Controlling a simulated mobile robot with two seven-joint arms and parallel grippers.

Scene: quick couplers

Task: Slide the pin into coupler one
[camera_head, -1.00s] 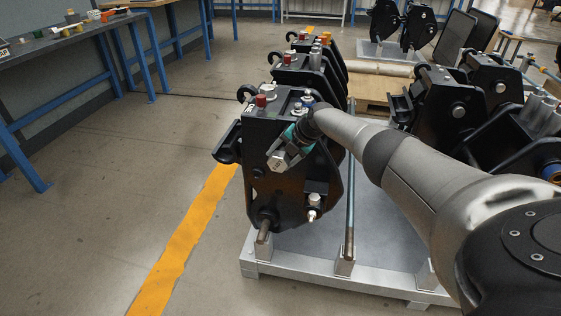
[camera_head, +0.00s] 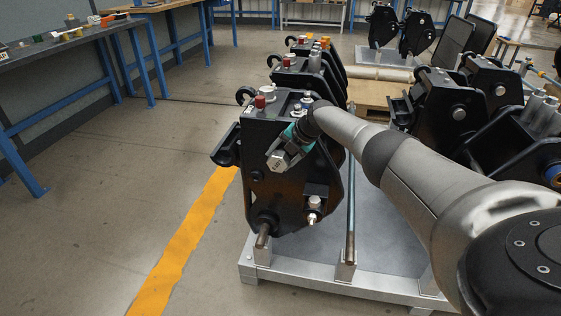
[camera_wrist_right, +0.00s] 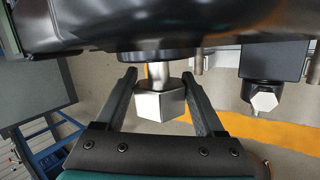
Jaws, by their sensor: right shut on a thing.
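The nearest black coupler (camera_head: 262,190), which I take to be coupler one, stands upright on a grey metal pallet (camera_head: 300,280). My right gripper (camera_head: 290,155) is at its face, shut on the silver pin by its hex head (camera_head: 279,162). In the right wrist view the hex head (camera_wrist_right: 160,104) sits between the two fingers (camera_wrist_right: 160,105). A short length of pin shaft (camera_wrist_right: 158,72) shows between the head and a dark round boss (camera_wrist_right: 155,54) on the coupler. The shaft's far end is hidden, so its depth cannot be told. My left gripper is out of view.
A second hex-headed pin sits lower on the coupler (camera_head: 314,202), and a hex head (camera_wrist_right: 264,101) shows at right in the wrist view. More couplers (camera_head: 295,72) stand behind and at right (camera_head: 450,105). Open floor lies left of the yellow line (camera_head: 185,245).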

